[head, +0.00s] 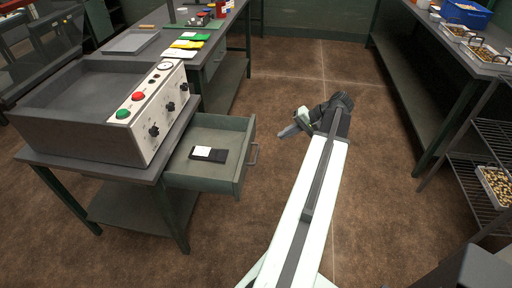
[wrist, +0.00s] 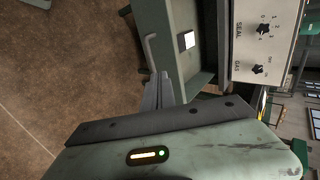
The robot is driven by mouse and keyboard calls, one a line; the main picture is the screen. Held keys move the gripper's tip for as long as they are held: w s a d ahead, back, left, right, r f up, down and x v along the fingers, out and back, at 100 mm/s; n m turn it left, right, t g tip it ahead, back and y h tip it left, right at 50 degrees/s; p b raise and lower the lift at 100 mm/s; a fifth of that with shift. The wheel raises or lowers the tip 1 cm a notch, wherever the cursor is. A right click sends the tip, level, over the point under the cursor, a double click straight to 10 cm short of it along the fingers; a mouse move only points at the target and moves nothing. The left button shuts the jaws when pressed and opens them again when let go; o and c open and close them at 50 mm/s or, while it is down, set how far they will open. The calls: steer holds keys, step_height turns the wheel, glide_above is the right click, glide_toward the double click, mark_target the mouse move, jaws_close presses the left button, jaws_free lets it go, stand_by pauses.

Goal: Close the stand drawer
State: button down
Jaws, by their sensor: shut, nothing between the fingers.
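The stand drawer (head: 208,155) is pulled out from the stand, under the grey machine. It is green-grey with a bar handle (head: 254,153) on its front, and a dark item with a white label (head: 208,153) lies inside. In the wrist view the drawer (wrist: 197,62) is open at the top middle, with its handle (wrist: 149,50) to the left. My gripper (head: 283,134) is to the right of the drawer front, apart from the handle in the head view. In the wrist view the shut fingers (wrist: 157,92) point toward the drawer and hold nothing.
The sealing machine (head: 110,105) with red and green buttons stands on the stand's top (head: 90,165). A workbench with coloured cloths (head: 185,44) is behind it. A bench (head: 440,75) and a wire rack (head: 480,165) stand at the right. The brown floor between is clear.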

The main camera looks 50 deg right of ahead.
steer(key=b, duration=0.7)
glide_toward(248, 147)
step_height(248, 147, down, 4)
steer(key=w+a, duration=0.2)
steer(key=shift+w+a+r, duration=0.1)
steer(key=shift+w, duration=0.15)
steer(key=shift+w+a, duration=0.2)
steer(key=shift+w, duration=0.2)
steer(key=shift+a, duration=0.2)
steer(key=shift+w+d, duration=0.1)
steer(key=shift+d, duration=0.1)
